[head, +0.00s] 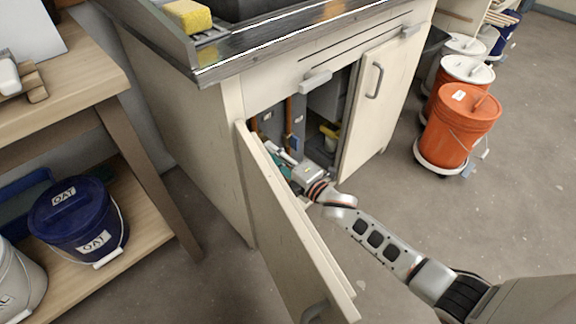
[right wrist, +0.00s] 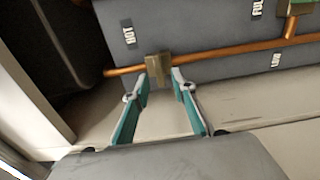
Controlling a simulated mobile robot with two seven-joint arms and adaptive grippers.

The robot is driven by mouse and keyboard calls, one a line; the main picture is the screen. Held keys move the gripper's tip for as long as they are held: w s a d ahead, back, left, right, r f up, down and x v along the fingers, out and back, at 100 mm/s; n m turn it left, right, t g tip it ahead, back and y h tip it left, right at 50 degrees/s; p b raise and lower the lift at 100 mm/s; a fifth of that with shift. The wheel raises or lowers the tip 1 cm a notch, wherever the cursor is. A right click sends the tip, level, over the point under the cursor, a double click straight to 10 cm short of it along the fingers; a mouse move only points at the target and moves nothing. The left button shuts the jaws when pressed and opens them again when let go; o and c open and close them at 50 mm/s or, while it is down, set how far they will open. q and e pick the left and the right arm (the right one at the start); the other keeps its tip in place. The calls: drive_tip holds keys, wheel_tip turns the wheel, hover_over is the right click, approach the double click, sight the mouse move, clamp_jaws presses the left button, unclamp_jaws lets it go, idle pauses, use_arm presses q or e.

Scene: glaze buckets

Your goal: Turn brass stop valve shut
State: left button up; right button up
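The under-sink cabinet (head: 180,110) has its left door (head: 285,230) swung open. My right arm reaches past this door into the cabinet. In the head view my right gripper (head: 282,166) is low inside, partly hidden by the door. In the right wrist view its two teal fingers (right wrist: 158,80) are apart and point at a dull brass block (right wrist: 158,66) on a horizontal copper pipe (right wrist: 220,55). One fingertip shows near each side of the block; contact cannot be told. I cannot tell whether this block is the stop valve or its handle. My left gripper is out of view.
Grey panels behind the pipe carry labels, one reading HOT (right wrist: 129,32). A green and brass fitting (right wrist: 300,5) shows at top right. Orange bucket (head: 460,125) stands right of the cabinet; blue OAT bucket (head: 78,215) sits on the left shelf.

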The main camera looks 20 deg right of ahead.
drive_tip(key=v, duration=0.9)
drive_tip(key=shift+s, duration=0.4)
drive_tip(key=shift+d+f, duration=0.1)
drive_tip(key=shift+d, duration=0.05)
